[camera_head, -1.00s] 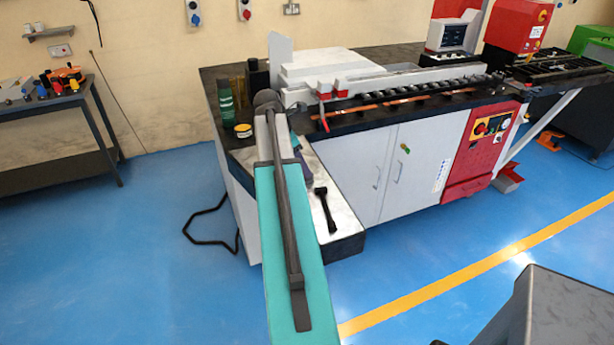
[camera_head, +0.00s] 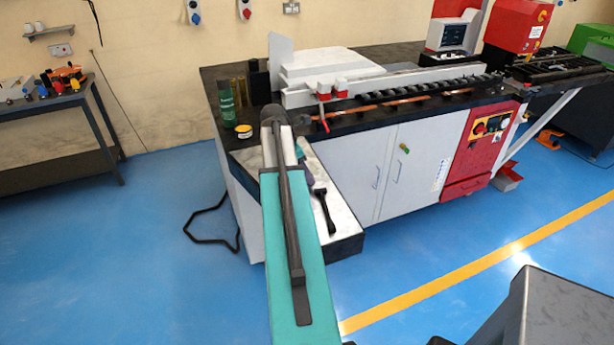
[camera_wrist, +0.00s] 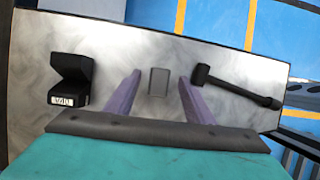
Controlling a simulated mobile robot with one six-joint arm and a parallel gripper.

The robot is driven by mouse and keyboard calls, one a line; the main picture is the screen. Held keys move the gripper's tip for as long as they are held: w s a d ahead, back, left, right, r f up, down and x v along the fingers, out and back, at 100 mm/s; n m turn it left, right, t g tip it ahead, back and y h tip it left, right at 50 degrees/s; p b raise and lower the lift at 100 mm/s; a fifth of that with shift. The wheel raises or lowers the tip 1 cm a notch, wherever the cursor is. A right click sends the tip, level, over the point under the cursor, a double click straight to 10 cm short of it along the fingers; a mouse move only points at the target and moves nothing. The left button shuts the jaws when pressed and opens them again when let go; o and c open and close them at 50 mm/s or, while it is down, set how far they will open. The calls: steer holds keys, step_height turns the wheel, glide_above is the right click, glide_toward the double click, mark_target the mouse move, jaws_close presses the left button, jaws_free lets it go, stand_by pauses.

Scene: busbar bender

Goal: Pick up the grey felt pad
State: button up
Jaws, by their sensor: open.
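The grey felt pad (camera_wrist: 158,81) is a small upright grey rectangle on the pale metal shelf (camera_wrist: 230,65) in the wrist view. My gripper (camera_wrist: 160,84) is open, with its two purple fingers on the left and right of the pad in the picture. I cannot tell how far above the shelf the fingertips are. In the head view my teal arm hides the pad, and only a bit of a purple finger (camera_head: 306,172) shows beside the arm over the shelf.
A black hammer (camera_wrist: 235,86) lies just right of my gripper, also visible in the head view (camera_head: 324,211). A black block marked V40 (camera_wrist: 71,80) stands to the left. A green bottle (camera_head: 226,104) and yellow tin (camera_head: 243,131) stand on the bench above the shelf.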

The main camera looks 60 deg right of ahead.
steer(key=shift+x, duration=0.75)
steer(key=shift+c, duration=0.3)
steer(key=c, duration=1.1)
